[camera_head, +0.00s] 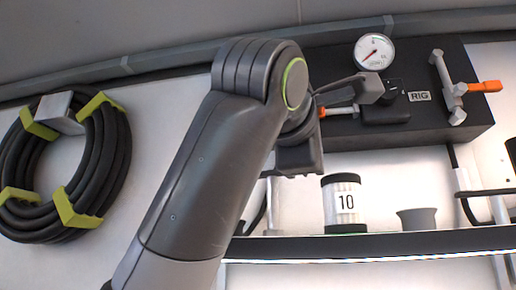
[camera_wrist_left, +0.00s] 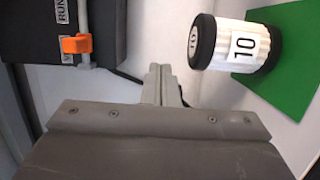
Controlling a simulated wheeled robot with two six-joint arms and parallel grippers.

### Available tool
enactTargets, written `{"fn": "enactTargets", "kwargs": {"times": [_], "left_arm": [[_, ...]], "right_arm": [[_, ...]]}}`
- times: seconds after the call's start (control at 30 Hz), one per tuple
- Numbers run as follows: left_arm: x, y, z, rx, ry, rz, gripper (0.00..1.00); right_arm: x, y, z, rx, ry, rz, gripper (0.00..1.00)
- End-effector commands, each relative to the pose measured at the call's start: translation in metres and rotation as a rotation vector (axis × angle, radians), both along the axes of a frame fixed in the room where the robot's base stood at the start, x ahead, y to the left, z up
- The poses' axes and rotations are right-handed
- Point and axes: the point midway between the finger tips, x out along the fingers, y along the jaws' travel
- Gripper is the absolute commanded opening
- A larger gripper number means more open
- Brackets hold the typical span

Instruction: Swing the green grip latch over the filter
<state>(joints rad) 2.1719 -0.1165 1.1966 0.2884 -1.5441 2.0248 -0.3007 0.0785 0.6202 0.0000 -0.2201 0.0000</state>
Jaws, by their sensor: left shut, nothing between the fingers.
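The filter is a white ribbed cylinder with black ends and the number 10. It stands upright on the shelf in the head view (camera_head: 344,203) and shows at the upper right in the left wrist view (camera_wrist_left: 236,43). I cannot make out a green grip latch in either view. My left gripper (camera_wrist_left: 163,85) is shut and empty in the left wrist view, with its fingertips apart from the filter. In the head view my left arm covers part of the rig, and I cannot clearly make out its fingertips. My right gripper is not in view.
The dark rig box (camera_head: 435,120) carries a gauge (camera_head: 374,51) and a valve with an orange handle (camera_head: 485,87). A small grey cup (camera_head: 417,218) stands right of the filter on the shelf (camera_head: 365,247). A coiled hose (camera_head: 106,160) hangs left.

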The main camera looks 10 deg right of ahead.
Motion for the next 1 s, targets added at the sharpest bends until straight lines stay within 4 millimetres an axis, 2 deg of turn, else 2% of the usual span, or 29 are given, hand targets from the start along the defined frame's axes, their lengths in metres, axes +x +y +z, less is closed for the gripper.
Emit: {"fn": "enactTargets", "kwargs": {"times": [0.47,1.0], "left_arm": [[0.0002,0.0002,0.0002,0.0,0.0,0.0,0.0],[0.0003,0.0003,0.0,0.0,0.0,0.0,0.0]], "right_arm": [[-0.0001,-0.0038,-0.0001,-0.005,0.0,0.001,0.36],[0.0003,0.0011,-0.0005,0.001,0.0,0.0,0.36]]}}
